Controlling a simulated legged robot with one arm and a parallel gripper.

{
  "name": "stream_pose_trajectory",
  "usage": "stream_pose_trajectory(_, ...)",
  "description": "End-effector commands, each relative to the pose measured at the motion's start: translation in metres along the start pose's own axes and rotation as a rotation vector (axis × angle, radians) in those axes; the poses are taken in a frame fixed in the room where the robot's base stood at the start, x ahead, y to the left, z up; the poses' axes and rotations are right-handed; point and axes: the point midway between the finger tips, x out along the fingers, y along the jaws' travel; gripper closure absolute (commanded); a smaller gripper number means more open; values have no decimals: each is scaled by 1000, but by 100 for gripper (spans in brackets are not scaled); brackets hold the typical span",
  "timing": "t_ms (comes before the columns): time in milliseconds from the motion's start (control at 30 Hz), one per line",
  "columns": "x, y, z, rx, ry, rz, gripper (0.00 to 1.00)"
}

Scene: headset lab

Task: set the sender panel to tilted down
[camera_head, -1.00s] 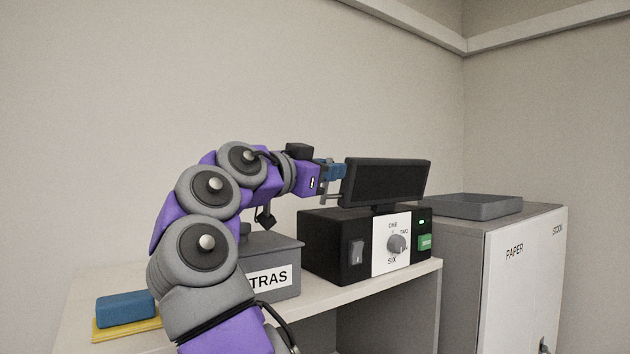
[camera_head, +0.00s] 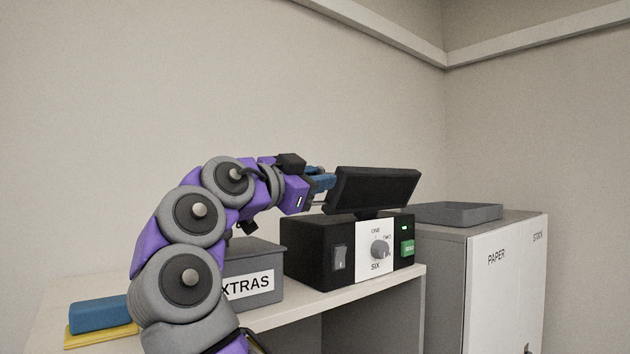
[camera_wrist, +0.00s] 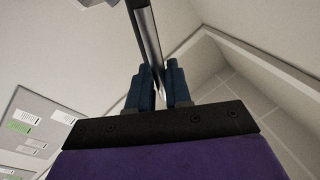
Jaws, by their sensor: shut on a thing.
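The sender panel (camera_head: 376,189) is a flat dark screen on a short stem above the black sender box (camera_head: 303,251). It is slanted, its top edge shifted to the right and its lower edge to the left, so it seems to face somewhat downward. My gripper (camera_head: 322,182) is at the panel's left side with blue fingers. In the wrist view the fingers (camera_wrist: 160,87) are shut on a grey metal rod (camera_wrist: 147,38), which seems to be the panel's side handle. The rod's join to the panel is hidden.
The box front has a rocker switch (camera_head: 340,258), a grey dial (camera_head: 380,249) and a green button (camera_head: 407,248). A grey EXTRAS bin (camera_head: 262,258) stands left of it, close behind my arm. A cabinet (camera_head: 507,285) with a grey tray (camera_head: 458,213) stands right.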

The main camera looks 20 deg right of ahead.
Motion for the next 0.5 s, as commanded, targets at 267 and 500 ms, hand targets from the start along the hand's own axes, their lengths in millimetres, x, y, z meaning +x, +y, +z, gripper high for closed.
stream_pose_trajectory(267, 0, 0, 2, -4, -3, 1, 70)
stream_pose_trajectory(500, -1, 1, 0, -1, -1, 0, 68)
